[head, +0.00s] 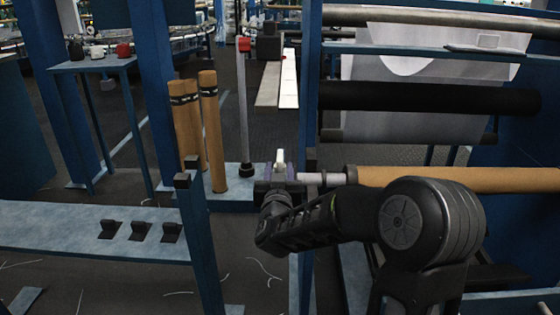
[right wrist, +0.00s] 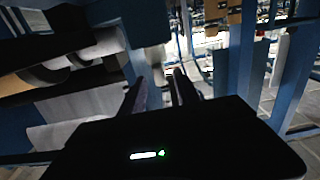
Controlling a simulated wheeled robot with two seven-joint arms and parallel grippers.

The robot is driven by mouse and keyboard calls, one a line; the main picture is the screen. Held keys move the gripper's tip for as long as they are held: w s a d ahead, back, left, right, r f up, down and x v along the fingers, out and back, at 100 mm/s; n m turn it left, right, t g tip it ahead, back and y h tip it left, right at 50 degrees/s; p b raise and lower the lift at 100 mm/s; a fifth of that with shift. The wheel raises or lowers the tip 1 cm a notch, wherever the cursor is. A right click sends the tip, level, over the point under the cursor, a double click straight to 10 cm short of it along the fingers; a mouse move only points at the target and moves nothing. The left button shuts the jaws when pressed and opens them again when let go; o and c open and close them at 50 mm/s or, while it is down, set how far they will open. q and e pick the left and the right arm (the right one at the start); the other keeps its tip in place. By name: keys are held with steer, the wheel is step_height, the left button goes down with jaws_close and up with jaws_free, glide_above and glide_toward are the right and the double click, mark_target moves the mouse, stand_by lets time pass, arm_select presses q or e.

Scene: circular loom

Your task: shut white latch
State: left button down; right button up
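The white latch (head: 280,158) is a small pale lever standing about upright in the head view. It sits on a dark bracket by the blue post, at the left end of the brown roll (head: 500,180) and its grey shaft (head: 335,179). My right gripper (head: 272,195) is just below and in front of the latch; I cannot tell if it touches the bracket. My left gripper is not in view.
A blue post (head: 307,90) rises right beside the latch. A black roller (head: 430,98) runs above the brown roll. Brown tubes (head: 211,140) stand at the left, behind a low blue bench (head: 70,230) with several black hooks. Thread scraps lie on the floor.

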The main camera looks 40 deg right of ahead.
mark_target(280, 159)
steer(key=b+x, duration=0.1)
steer(key=x, duration=0.5)
steer(key=shift+s, duration=0.1)
steer(key=shift+c, duration=0.4)
jaws_close()
stand_by(0.8)
